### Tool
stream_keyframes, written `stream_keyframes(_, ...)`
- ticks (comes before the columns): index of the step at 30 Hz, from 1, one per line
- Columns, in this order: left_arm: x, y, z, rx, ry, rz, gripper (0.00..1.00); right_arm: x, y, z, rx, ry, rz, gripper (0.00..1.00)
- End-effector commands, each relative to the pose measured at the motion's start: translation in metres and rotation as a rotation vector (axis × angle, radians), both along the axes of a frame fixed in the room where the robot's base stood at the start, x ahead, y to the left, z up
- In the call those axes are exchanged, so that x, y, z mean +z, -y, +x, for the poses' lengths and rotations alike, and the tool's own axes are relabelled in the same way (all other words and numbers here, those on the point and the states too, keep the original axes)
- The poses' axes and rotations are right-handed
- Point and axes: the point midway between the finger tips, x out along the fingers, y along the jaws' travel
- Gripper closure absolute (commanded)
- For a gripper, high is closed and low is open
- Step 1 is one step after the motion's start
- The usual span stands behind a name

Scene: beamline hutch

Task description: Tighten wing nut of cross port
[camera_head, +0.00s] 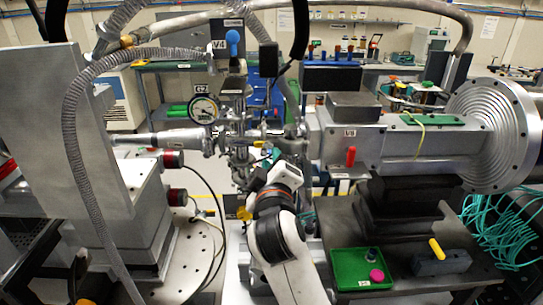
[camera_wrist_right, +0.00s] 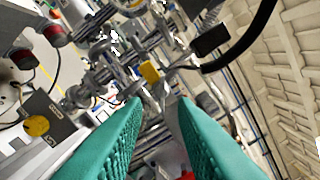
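The metal cross port (camera_head: 240,135) stands in the middle of the head view, in the pipe line between the gauge and the long grey chamber. My right gripper (camera_head: 268,160) reaches up to its lower right side, its fingers mostly hidden by my wrist. In the right wrist view the two teal fingers (camera_wrist_right: 160,102) are apart, pointing into a cluster of clamps and fittings (camera_wrist_right: 125,65). Grey metal shows between and beyond the fingertips; I cannot tell whether it touches them. I cannot pick out the wing nut with certainty. My left gripper is not in view.
A round gauge (camera_head: 203,110) and a blue-knobbed valve (camera_head: 233,42) crowd the port. The grey chamber (camera_head: 375,140) with a red handle (camera_head: 350,156) lies right. A green tray (camera_head: 350,268) sits lower right. A ribbed hose (camera_head: 75,150) hangs left.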

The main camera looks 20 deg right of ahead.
Motion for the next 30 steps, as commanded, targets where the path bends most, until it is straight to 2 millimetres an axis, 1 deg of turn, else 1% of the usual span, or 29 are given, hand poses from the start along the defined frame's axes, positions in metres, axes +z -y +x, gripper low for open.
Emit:
stream_keyframes(1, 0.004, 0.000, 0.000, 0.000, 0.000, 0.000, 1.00, 0.001, -0.004, -0.011, 0.002, -0.002, 0.003, 0.75)
stream_keyframes(6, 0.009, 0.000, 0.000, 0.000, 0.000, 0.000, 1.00, 0.001, -0.014, -0.048, 0.001, -0.003, 0.003, 0.75)
stream_keyframes(9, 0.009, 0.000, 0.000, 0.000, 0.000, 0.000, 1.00, 0.000, -0.020, -0.066, 0.002, -0.004, 0.002, 0.75)
stream_keyframes(13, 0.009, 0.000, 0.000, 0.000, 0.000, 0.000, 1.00, 0.000, -0.025, -0.083, 0.001, -0.004, 0.001, 0.75)
stream_keyframes(15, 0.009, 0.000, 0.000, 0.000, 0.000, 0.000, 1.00, -0.001, -0.026, -0.088, 0.001, -0.004, 0.001, 0.75)
stream_keyframes(19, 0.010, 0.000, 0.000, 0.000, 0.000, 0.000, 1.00, 0.000, -0.027, -0.093, 0.000, -0.002, 0.001, 0.75)
stream_keyframes(30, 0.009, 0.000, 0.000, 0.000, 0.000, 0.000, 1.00, 0.000, -0.027, -0.093, 0.000, -0.002, 0.001, 0.75)
